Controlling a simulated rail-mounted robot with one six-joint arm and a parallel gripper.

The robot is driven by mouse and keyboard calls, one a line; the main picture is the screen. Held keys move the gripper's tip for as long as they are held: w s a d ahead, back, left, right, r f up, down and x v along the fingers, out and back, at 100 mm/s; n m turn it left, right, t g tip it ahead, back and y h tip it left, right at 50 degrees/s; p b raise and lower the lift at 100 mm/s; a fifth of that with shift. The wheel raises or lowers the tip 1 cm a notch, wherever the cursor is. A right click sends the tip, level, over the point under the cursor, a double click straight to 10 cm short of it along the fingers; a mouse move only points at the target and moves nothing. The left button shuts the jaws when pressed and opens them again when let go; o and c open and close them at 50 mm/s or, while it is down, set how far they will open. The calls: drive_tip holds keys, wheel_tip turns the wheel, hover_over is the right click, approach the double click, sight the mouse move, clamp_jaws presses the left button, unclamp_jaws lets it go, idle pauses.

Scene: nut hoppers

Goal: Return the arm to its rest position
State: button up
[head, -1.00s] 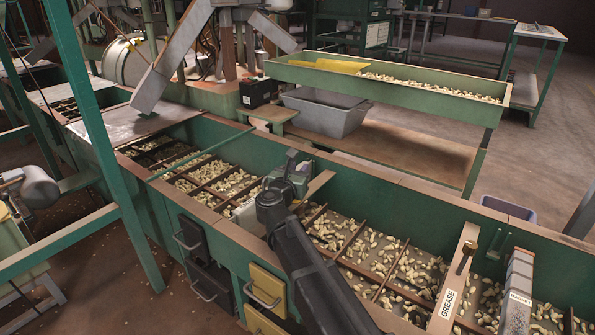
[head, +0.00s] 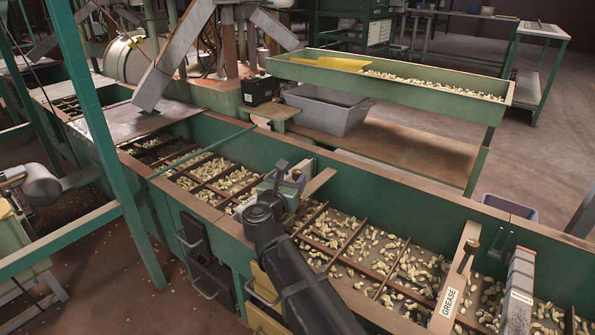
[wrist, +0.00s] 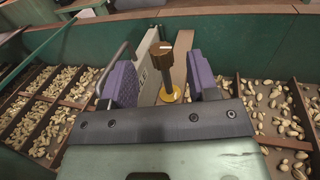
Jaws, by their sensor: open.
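My gripper (head: 290,178) is over the long green hopper trough (head: 400,205), at the end of my dark arm. In the wrist view its two purple-padded fingers (wrist: 160,82) stand apart, with nothing gripped. A brown knob on a dark stem with a yellow base (wrist: 171,75) shows in the gap between them. Whether it touches either finger cannot be told, but a gap shows on both sides. A pale upright plate (wrist: 147,65) stands just left of the knob, partly hidden by the left finger.
Nuts lie in the trough between brown dividers (head: 344,245). A divider labelled GREASE (head: 455,285) and a grey block (head: 519,285) stand at the right. A raised green tray (head: 400,85) and a grey bin (head: 327,112) are behind. A green post (head: 100,140) rises at left.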

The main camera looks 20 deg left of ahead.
drive_tip(key=s, duration=0.4)
drive_tip(key=shift+s+a, duration=0.1)
